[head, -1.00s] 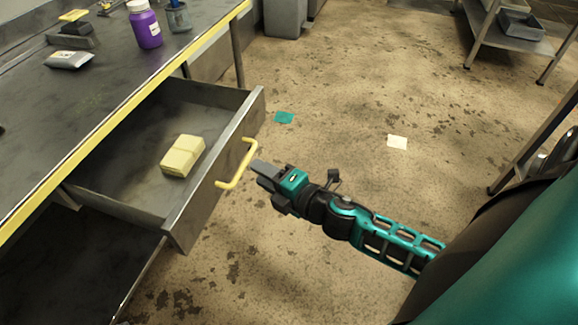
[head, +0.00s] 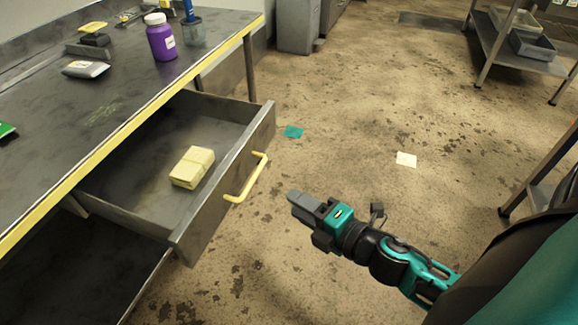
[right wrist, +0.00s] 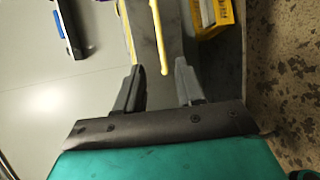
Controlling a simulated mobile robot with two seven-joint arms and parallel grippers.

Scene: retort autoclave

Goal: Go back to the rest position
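My right gripper (head: 297,200) is in the head view, to the right of the open drawer (head: 228,187) and apart from its yellow handle (head: 247,178). In the right wrist view its two fingers (right wrist: 158,84) stand apart with nothing between them. The yellow handle bar (right wrist: 158,40) shows beyond the fingertips there. My left gripper is in neither view.
The drawer stands pulled out under the yellow-edged workbench (head: 110,105) and holds a pale yellow block (head: 192,167). A purple jar (head: 160,38) stands on the bench. Floor to the right is open, with a teal sheet (head: 293,132) and a white sheet (head: 406,159).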

